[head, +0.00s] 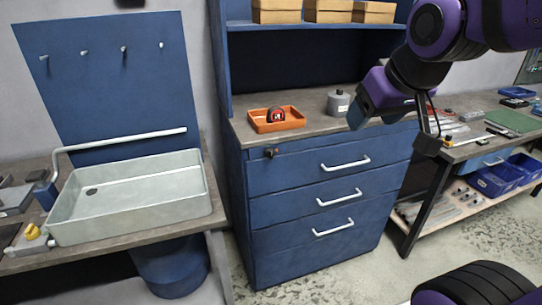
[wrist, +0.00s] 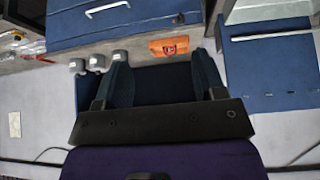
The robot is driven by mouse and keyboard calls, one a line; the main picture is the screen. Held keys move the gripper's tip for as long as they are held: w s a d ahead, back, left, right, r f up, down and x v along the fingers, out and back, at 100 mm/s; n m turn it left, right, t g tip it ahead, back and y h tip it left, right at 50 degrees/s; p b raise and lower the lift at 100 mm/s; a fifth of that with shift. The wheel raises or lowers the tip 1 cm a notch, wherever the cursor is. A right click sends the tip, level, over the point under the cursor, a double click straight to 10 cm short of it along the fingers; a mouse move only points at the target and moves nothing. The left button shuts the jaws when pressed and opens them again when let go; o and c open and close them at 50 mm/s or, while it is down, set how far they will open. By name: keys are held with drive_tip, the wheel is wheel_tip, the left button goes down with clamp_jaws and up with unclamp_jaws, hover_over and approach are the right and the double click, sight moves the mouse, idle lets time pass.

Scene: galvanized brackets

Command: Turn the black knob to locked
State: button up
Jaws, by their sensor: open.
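The black knob (head: 271,152) is small and sits at the upper left of the top drawer's front, on the blue drawer cabinet (head: 258,215). Its turned position is too small to make out. In the wrist view, where the scene appears upside down, a small dark knob (wrist: 179,19) shows near the right end of the drawer front. My gripper (head: 360,113) is up and to the right of the knob, in front of the cabinet's right part. In the wrist view its two fingers (wrist: 160,62) are spread apart with nothing held between them.
An orange tray (head: 257,126) with a red tape measure (head: 277,115) and a grey canister (head: 338,103) stand on the worktop. White drawer handles (head: 345,163) stick out from the front. A metal sink tray (head: 130,200) is at left, a workbench (head: 470,150) at right. The floor before the cabinet is clear.

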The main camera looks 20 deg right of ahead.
sight(272, 155)
drive_tip(key=w+a+f+t, duration=0.15)
drive_tip(key=w+f, duration=0.25)
drive_tip(key=w, duration=0.4)
drive_tip(key=w+a+f+n+t+y, duration=0.15)
drive_tip(key=w+f, duration=0.25)
drive_tip(key=w, duration=0.4)
drive_tip(key=w+f+t+h, duration=0.15)
drive_tip(key=w+f, duration=0.25)
drive_tip(key=w, duration=0.5)
drive_tip(key=w+a+f+m+t+y, duration=0.1)
drive_tip(key=w+f+t, duration=0.2)
drive_tip(key=f, duration=0.7)
drive_tip(key=w+a+f+t, duration=0.2)
drive_tip(key=f+t, duration=0.2)
drive_tip(key=f, duration=0.6)
drive_tip(key=w, duration=1.1)
drive_tip(key=shift+a, duration=0.1)
drive_tip(key=c, duration=0.9)
